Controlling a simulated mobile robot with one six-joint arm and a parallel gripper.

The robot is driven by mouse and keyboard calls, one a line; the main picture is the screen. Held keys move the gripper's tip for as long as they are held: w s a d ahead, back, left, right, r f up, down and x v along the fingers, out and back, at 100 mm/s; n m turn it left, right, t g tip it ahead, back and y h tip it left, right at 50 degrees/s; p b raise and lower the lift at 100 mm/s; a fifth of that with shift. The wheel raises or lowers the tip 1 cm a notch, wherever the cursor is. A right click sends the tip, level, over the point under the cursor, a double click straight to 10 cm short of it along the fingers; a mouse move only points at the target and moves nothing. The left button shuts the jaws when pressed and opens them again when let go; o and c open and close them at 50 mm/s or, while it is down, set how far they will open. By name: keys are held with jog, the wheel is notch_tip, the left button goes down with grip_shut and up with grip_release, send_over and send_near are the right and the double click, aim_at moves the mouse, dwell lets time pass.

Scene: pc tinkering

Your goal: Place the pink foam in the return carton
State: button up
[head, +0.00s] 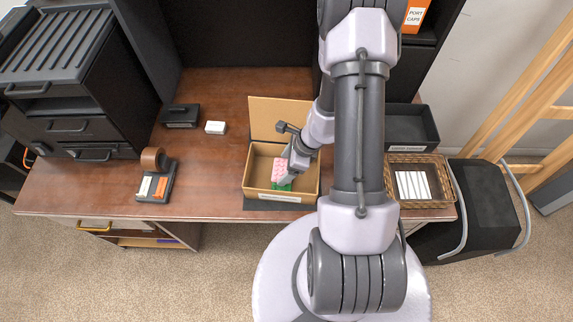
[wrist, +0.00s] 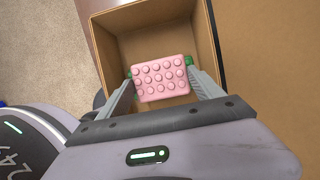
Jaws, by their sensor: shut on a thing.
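The pink foam (wrist: 162,78) is a small block with rows of round bumps on its face. My gripper (wrist: 161,80) is shut on it, one finger on each side, with green at the fingertips. The foam (head: 281,168) also shows in the head view, within the outline of the open carton (head: 265,187), and my gripper (head: 285,175) is there with it. The carton is brown with its back flap standing up. In the wrist view the carton's walls (wrist: 207,45) lie around and below the foam. I cannot tell whether the foam touches the carton floor.
A white box (head: 215,128) and a black item (head: 180,116) lie left of the carton. A wicker basket (head: 420,164) and a black tray (head: 412,127) are at right.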

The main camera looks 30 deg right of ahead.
jog(key=shift+a+r, duration=0.1)
jog(key=shift+r, duration=0.05)
jog(key=shift+f+b, duration=0.45)
jog(key=shift+b, duration=0.05)
jog(key=shift+f, duration=0.1)
jog(key=o, duration=1.3)
